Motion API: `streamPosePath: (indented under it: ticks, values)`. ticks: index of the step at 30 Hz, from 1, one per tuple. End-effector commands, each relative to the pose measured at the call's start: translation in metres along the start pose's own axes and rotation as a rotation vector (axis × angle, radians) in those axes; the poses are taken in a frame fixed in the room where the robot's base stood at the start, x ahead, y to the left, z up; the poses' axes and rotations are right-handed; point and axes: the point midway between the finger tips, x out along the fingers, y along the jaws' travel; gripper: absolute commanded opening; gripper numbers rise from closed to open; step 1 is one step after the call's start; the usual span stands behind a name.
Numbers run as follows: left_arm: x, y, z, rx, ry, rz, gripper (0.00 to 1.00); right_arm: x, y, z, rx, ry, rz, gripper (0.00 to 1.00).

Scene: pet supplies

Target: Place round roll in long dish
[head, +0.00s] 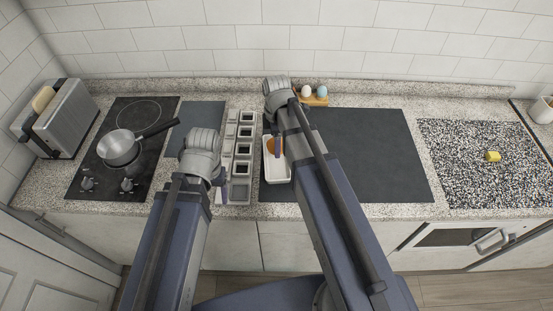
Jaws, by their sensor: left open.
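The long dish (269,176) is white and stands at the left edge of the dark mat, partly hidden behind my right arm. A rounded orange-brown thing, which looks like the round roll (270,143), shows at the dish's far part. I cannot tell whether it rests in the dish or is held. My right gripper (278,149) is mostly hidden by its own arm. A finger shows right beside the roll, over the dish; its jaw state is unclear. My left gripper (222,192) is open and appears empty, low by the near end of the compartment tray, left of the dish.
A grey compartment tray (236,183) stands left of the dish. A pan (119,147) sits on the hob, with a toaster (62,117) beyond. An egg holder (314,101) stands at the back. A yellow item (493,156) lies on the speckled board. The dark mat (370,155) has free room.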

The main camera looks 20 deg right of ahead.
Motion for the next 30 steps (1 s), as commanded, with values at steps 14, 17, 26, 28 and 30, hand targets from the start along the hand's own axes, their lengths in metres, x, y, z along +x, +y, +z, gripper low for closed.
streamPosePath:
  ticks: [14, 17, 26, 28, 30]
  values:
    - [0.034, 0.003, -0.002, -0.001, 0.000, 0.000, 0.73, 0.034, 0.000, 0.000, 0.001, 0.000, 0.000, 0.27]
    - [0.047, 0.004, -0.003, -0.002, 0.000, 0.000, 0.73, 0.047, 0.000, 0.000, 0.001, 0.000, 0.000, 0.27]
    - [0.059, 0.006, -0.004, -0.002, 0.000, 0.000, 0.73, 0.059, 0.000, 0.000, 0.001, 0.000, 0.000, 0.27]
    - [0.059, 0.006, -0.004, -0.002, 0.000, 0.000, 0.73, 0.059, 0.000, 0.000, 0.001, 0.000, 0.000, 0.27]
    - [0.059, 0.006, -0.004, -0.002, 0.000, 0.000, 0.73, 0.059, 0.000, 0.000, 0.001, 0.000, 0.000, 0.27]
